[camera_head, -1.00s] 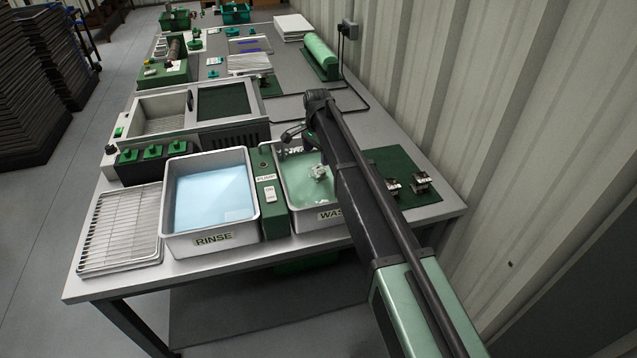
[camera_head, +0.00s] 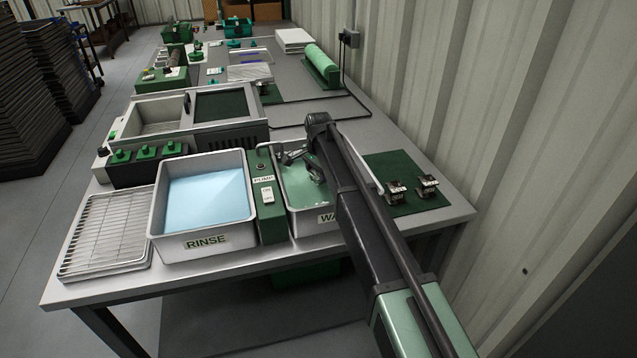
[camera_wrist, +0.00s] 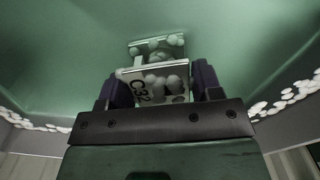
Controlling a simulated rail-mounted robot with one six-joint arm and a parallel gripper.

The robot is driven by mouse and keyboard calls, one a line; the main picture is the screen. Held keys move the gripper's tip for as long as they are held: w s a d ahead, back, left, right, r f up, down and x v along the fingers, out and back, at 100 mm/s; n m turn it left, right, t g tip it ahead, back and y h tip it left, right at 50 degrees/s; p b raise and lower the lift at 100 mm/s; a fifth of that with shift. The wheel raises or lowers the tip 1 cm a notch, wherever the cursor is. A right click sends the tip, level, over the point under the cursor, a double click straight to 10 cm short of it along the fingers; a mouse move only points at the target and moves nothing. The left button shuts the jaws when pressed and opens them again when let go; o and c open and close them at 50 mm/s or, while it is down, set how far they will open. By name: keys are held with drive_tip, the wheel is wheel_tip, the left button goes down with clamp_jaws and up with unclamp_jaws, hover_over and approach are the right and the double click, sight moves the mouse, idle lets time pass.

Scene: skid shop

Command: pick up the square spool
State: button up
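The square spool (camera_wrist: 160,82) shows in the wrist view as two square metal plates, one behind the other, with white foam bubbles on them. The nearer plate is marked C32. My gripper (camera_wrist: 162,88) has its dark fingers close against both sides of the nearer plate and looks shut on it. In the head view my arm reaches down into the WASH tub (camera_head: 334,219), where the spool is small and partly hidden by my arm. I cannot tell whether the spool touches the tub floor.
The RINSE tub (camera_head: 205,240) stands left of the WASH tub, with the green pump box (camera_head: 271,222) between them. A wire rack (camera_head: 106,236) lies at the left. Two small metal parts (camera_head: 397,192) (camera_head: 428,185) sit on a green mat (camera_head: 401,166) at the right, near the corrugated wall (camera_head: 520,120).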

drive_tip(key=c, duration=0.7)
drive_tip(key=shift+r, duration=0.1)
wheel_tip(320, 180, up, 20)
drive_tip(key=p, duration=2)
